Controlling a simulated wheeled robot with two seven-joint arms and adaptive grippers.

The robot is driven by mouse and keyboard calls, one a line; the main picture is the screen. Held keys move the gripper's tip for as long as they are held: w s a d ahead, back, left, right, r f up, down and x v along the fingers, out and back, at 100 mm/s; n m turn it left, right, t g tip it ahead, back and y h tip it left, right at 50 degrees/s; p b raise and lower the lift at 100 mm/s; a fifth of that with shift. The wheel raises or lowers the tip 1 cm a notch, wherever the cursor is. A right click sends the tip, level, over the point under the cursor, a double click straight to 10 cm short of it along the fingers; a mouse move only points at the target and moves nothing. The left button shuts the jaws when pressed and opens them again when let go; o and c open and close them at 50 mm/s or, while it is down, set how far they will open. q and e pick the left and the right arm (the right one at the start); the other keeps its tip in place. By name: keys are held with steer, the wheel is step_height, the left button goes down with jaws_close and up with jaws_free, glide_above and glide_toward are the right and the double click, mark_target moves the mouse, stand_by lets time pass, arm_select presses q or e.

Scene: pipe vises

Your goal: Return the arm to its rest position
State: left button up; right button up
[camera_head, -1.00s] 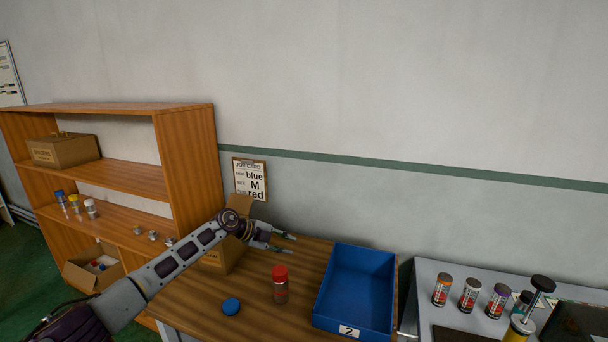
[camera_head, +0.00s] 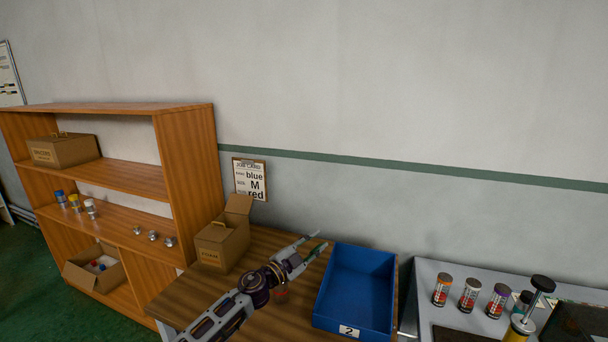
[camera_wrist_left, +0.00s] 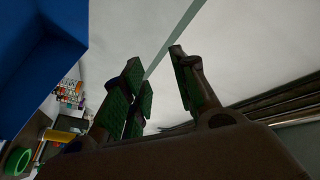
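My left arm comes in from the bottom of the head view and reaches over the wooden table (camera_head: 185,297). Its gripper (camera_head: 320,242) is above the table, close to the left edge of the blue tray (camera_head: 357,283). In the left wrist view the gripper (camera_wrist_left: 158,72) has its fingers apart with nothing between them. The red-capped jar (camera_head: 281,293) is mostly hidden behind my left arm. The blue cap seen earlier on the table is hidden now. My right gripper is not in view.
An open cardboard box (camera_head: 224,238) stands at the table's back left. A wooden shelf (camera_head: 192,150) holds a closed box and several small items. Several labelled cans (camera_head: 470,294) stand on the grey bench at right. A job card (camera_head: 250,180) hangs on the wall.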

arm_select(q)
steer(key=s+a+f+n+y, duration=0.7)
steer(key=a+n, duration=0.1)
steer(key=a, duration=0.1)
steer(key=s+a+f+n+y, duration=0.7)
steer(key=s+a+n, duration=0.1)
steer(key=a, duration=0.2)
steer(key=s+a+f+g, duration=0.2)
steer(key=s+f+g, duration=0.1)
steer(key=s, duration=0.5)
steer(key=s+a+f+g, duration=0.2)
steer(key=s+g, duration=0.2)
steer(key=s, duration=0.5)
steer(key=s+a+f+g, duration=0.2)
steer(key=s+f+g, duration=0.1)
steer(key=s, duration=0.5)
step_height(320, 180, down, 33)
steer(key=s+g, duration=0.1)
steer(key=s, duration=0.2)
steer(key=s+a+f, duration=0.2)
steer(key=s+f, duration=0.8)
steer(key=s, duration=0.1)
steer(key=s+a+f+g, duration=0.1)
steer(key=s+a+f, duration=0.1)
steer(key=s+f, duration=0.8)
steer(key=shift+s+a+g, duration=0.2)
steer(key=shift+s+g, duration=0.1)
steer(key=shift+s, duration=0.25)
steer(key=shift+r, duration=0.1)
